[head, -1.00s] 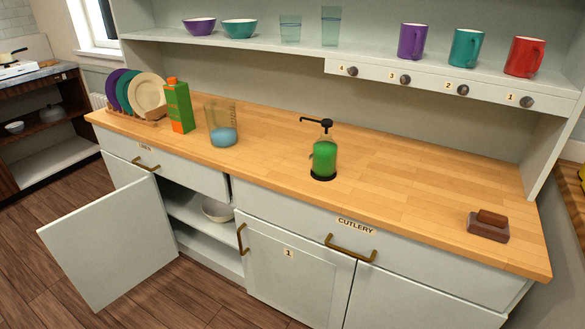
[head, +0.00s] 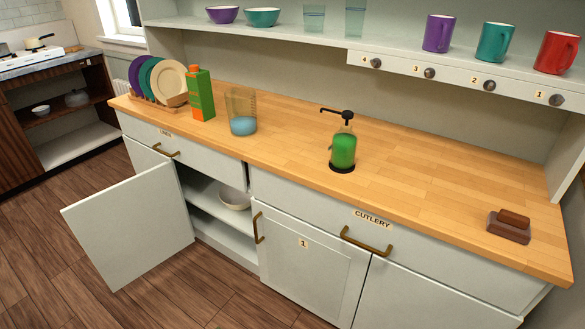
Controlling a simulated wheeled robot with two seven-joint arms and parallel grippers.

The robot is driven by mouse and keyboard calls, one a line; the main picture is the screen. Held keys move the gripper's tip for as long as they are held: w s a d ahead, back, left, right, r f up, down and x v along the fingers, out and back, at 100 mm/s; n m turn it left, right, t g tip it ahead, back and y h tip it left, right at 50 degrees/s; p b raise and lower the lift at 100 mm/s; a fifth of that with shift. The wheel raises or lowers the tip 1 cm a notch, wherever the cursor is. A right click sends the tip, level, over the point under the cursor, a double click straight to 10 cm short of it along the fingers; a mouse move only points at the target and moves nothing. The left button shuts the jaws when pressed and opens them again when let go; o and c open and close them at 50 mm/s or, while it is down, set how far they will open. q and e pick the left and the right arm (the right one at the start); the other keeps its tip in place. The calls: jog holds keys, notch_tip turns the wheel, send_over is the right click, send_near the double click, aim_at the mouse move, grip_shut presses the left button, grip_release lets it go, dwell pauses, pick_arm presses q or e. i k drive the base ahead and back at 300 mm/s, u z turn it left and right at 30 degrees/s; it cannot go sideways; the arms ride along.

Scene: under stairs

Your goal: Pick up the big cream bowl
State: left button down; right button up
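A cream bowl (head: 235,199) sits on the shelf inside the open left cupboard (head: 212,222). Its right part is hidden by the cabinet front. The left cupboard door (head: 130,226) stands swung open toward the left. Neither of my grippers shows in the head view.
The wooden counter (head: 420,170) holds a plate rack (head: 168,107), a green carton (head: 201,95), a jug (head: 241,112) and a soap dispenser (head: 343,150). A brown block (head: 509,227) lies at the right. Bowls and mugs stand on the shelf above. The wooden floor (head: 60,270) at the left is clear.

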aim_at(236, 200)
jog(key=u, duration=0.5)
jog(key=i, duration=0.5)
jog(key=u, duration=1.4)
jog(key=i, duration=1.15)
jog(key=z, duration=0.4)
jog(key=i, duration=1.1)
jog(key=z, duration=0.85)
